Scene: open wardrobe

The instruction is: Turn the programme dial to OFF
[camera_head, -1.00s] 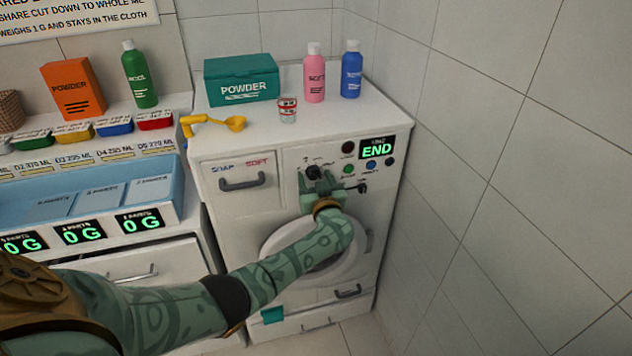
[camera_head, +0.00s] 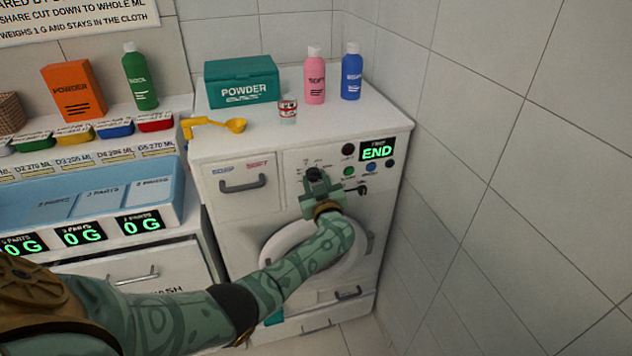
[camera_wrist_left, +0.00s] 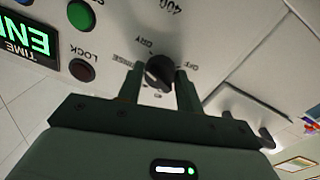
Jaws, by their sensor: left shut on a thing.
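The programme dial (camera_wrist_left: 160,72) is a dark round knob on the white washing machine's (camera_head: 225,210) front panel. It shows between my fingers in the left wrist view, with labels around it, among them OFF, DRY and one partly hidden. In the head view the dial (camera_head: 315,174) shows just above my gripper. My left gripper (camera_wrist_left: 160,92) is shut on the dial, one finger on each side; in the head view it is at the panel too (camera_head: 316,180). Which label the dial points at is hard to tell. My right gripper is not in view.
The display (camera_head: 377,151) reads END, with coloured buttons around it. The drawer handle (camera_head: 243,184) lies left of the dial. A yellow scoop (camera_head: 235,125), a small cup (camera_head: 288,108), a teal powder box (camera_head: 240,90) and bottles stand on top. A tiled wall is close on the right.

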